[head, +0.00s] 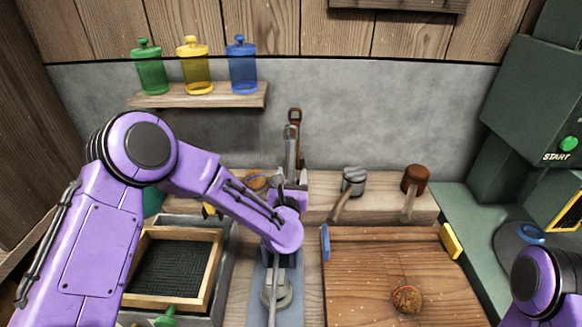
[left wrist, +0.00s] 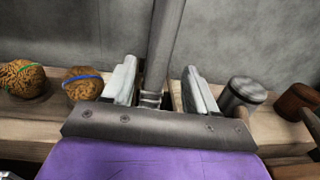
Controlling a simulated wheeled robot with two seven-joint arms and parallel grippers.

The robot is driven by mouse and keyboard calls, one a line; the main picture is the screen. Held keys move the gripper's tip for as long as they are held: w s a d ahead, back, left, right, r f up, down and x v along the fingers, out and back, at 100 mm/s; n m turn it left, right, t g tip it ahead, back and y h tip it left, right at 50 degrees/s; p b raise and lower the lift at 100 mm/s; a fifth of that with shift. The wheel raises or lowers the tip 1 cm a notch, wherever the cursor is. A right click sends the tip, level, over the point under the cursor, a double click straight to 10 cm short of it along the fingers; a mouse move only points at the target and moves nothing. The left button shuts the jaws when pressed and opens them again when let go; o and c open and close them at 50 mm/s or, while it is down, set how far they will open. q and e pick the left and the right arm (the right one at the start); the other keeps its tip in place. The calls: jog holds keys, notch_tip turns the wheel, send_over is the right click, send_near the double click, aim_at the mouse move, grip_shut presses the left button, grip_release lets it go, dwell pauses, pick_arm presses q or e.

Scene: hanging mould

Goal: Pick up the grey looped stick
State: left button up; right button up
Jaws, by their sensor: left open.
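My left gripper (head: 289,187) is at the stick's lower part. In the left wrist view, the grey shaft (left wrist: 164,45) rises between the two pale fingers of my left gripper (left wrist: 160,86). The fingers are open, with a gap on each side of the shaft. My right gripper is out of view; only part of my right arm shows at the lower right.
A grey-headed mallet (head: 354,181) and a brown-headed mallet (head: 415,179) stand right of the stick on the back ledge. Two brown balls with green (left wrist: 22,78) and blue (left wrist: 82,83) bands lie left. A wooden board (head: 370,270) holds a brown ball (head: 407,299).

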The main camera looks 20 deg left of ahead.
aim_at(291, 173)
pick_arm(q)
jog(key=w, duration=0.2)
jog(key=w+a+p, duration=0.1)
jog(key=w, duration=0.1)
jog(key=shift+w+a+r, duration=0.1)
jog(key=shift+a, duration=0.05)
jog(key=shift+w+a, duration=0.1)
jog(key=shift+w, duration=0.15)
jog(key=c, duration=1)
